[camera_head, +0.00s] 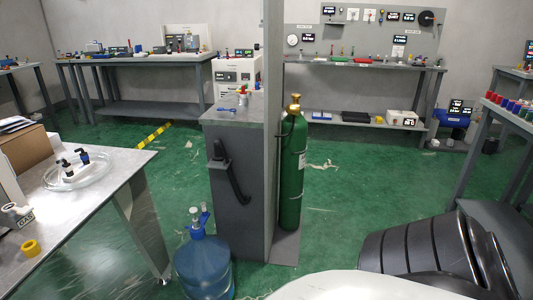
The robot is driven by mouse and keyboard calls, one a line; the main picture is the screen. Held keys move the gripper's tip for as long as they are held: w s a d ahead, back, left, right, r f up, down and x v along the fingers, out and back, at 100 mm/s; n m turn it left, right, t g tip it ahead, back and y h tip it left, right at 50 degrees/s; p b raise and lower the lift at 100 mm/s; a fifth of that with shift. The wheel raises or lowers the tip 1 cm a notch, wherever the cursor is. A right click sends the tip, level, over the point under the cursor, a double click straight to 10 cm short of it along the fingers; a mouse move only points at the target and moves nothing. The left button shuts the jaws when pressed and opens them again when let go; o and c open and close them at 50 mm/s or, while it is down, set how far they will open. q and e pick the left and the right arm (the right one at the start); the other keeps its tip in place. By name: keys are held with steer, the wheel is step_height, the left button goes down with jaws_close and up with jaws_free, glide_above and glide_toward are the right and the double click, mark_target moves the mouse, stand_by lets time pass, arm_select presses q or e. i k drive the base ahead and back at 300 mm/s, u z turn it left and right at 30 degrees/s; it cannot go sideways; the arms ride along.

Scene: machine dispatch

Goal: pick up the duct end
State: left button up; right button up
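I cannot tell for sure which part is the duct end, and no open mouth shows. Neither my left nor my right gripper is in view.
A blue water jug (204,265) and green gas cylinder (292,170) stand near the grey post (271,130). Green floor (350,185) is open beyond the ribbed body.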

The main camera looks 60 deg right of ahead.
mark_target(217, 157)
steer(key=z, duration=1.9)
steer(key=i, duration=0.65)
